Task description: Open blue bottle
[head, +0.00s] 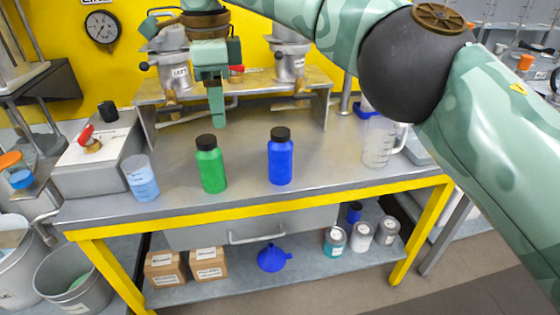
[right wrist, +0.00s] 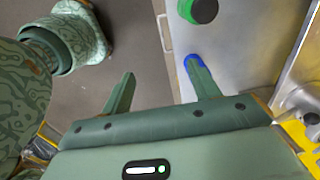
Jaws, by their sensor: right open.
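The blue bottle (head: 280,160) stands upright on the grey bench with its black cap (head: 281,134) on. My right gripper (head: 217,115) is raised over the bench, left of the blue bottle in the head view and apart from it, with fingers pointing down. In the right wrist view, its two fingers (right wrist: 162,70) are spread and empty. There, the blue bottle (right wrist: 188,61) shows only as a blue edge, largely hidden behind the right-hand finger. My left gripper is out of view.
A green bottle (head: 211,170) with a black cap stands left of the blue bottle. A beaker of blue liquid (head: 142,180) is farther left, and a clear jug (head: 379,143) is at right. A raised metal stand (head: 322,93) carries machines behind. The bench's yellow front edge (head: 270,208) is near.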

